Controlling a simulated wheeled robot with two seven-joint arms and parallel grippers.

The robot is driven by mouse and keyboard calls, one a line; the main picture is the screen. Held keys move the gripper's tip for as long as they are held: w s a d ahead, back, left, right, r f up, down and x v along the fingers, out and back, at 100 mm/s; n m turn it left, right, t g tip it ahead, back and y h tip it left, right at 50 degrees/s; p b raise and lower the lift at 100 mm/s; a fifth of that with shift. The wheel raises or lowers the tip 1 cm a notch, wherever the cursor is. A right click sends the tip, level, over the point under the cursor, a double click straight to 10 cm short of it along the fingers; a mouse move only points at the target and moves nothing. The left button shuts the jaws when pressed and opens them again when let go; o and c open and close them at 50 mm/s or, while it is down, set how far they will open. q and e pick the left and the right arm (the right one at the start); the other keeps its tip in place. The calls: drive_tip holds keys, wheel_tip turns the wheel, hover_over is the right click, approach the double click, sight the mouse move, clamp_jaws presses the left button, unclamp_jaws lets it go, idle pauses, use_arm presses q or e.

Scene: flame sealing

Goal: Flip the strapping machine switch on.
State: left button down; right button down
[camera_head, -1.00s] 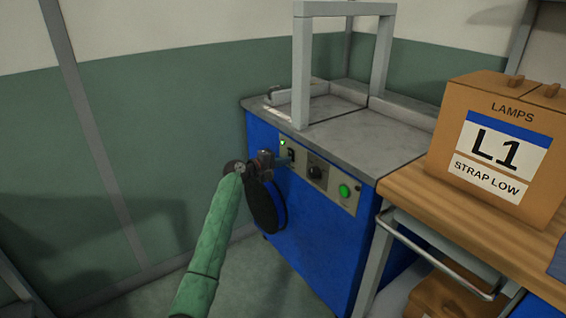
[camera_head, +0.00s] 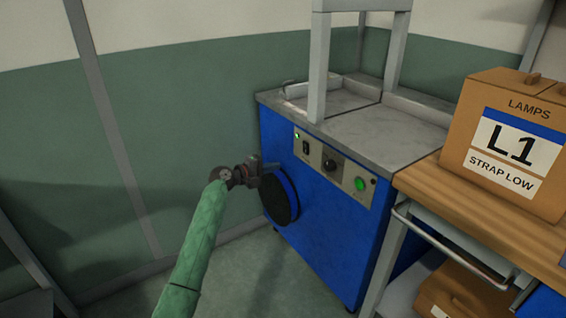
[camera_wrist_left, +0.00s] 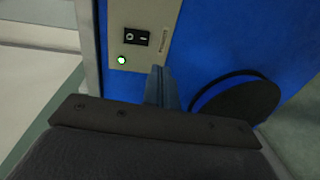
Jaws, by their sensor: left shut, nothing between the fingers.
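The blue strapping machine (camera_head: 325,225) stands in the middle with a grey control panel (camera_head: 345,173). Its black rocker switch (camera_head: 306,147) is near the panel's left end. The switch also shows in the left wrist view (camera_wrist_left: 136,37), marked with a circle and a line. A small green lamp (camera_head: 297,135) beside it glows, and it glows in the left wrist view (camera_wrist_left: 121,60) too. My left gripper (camera_head: 276,166) is shut and empty, left of and below the switch, apart from the panel. Its fingers (camera_wrist_left: 161,86) point toward the panel in the wrist view. My right gripper is not in view.
The panel also has a black knob (camera_head: 330,166) and a green button (camera_head: 360,184). A black round disc (camera_head: 281,198) is on the machine's side. A wooden bench (camera_head: 440,195) with a LAMPS box (camera_head: 510,140) stands at right. Floor at left is free.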

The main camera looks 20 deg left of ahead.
use_arm(q)
drive_tip(key=shift+s+a+f, duration=0.2)
drive_tip(key=shift+s+a, duration=0.55)
drive_tip(key=shift+s, duration=0.2)
